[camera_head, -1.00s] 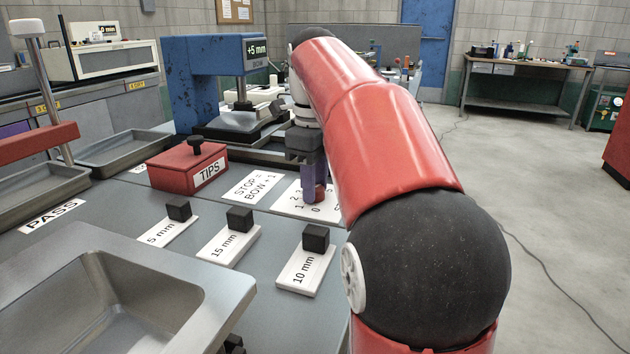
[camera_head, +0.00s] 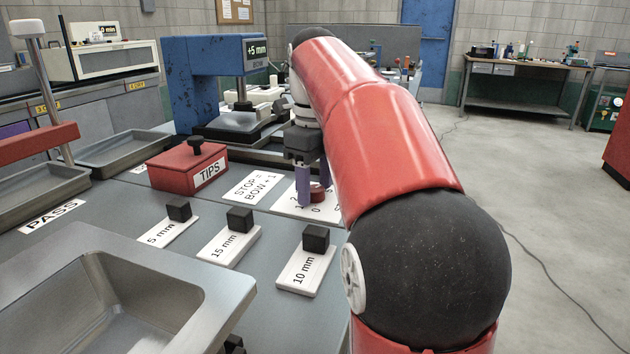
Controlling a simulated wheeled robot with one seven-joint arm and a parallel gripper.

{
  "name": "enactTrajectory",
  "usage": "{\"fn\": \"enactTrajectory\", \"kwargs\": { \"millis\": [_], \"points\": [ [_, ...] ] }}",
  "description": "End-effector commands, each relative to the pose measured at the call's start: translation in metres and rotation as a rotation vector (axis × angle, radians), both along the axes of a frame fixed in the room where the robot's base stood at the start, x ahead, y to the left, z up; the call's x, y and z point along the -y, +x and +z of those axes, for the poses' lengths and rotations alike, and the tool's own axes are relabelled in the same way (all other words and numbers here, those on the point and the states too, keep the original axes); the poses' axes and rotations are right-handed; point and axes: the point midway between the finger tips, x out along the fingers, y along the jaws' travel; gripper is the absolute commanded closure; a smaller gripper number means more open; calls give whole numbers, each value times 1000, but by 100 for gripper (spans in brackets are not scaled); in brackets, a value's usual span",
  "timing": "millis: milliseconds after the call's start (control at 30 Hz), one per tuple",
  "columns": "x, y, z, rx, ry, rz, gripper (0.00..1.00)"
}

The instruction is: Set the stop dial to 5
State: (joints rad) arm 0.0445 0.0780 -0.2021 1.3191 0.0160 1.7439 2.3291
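The stop dial is a small red knob (camera_head: 317,194) on a white numbered plate (camera_head: 290,208) on the bench. The digits 1, 2 and 0 show in part; other markings are hidden by my gripper and arm. I cannot read the dial's pointer. My gripper (camera_head: 312,188) points down over the dial, with one purple finger at its left and the other behind it, mostly hidden. The fingers stand apart at the knob; whether they touch it is unclear. A card (camera_head: 252,188) reads "STOP = BOW + 1". A blue press (camera_head: 190,85) has a display (camera_head: 257,50) reading "+5 mm", labelled BOW.
Blocks labelled 5 mm (camera_head: 168,232), 15 mm (camera_head: 229,246) and 10 mm (camera_head: 305,270) lie in front of the dial. A red TIPS box (camera_head: 175,172) stands left of the card.

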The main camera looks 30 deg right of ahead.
Motion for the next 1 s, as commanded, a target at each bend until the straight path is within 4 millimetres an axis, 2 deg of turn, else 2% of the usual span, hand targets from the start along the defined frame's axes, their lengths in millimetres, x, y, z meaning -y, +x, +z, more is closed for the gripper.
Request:
{"fn": "enactTrajectory", "kwargs": {
  "millis": [267,600,1000],
  "points": [
    [0,1,4,0,0,1,46],
    [1,1,55,1,-2,0,46],
    [0,0,76,3,-1,0,46]
  ]
}}
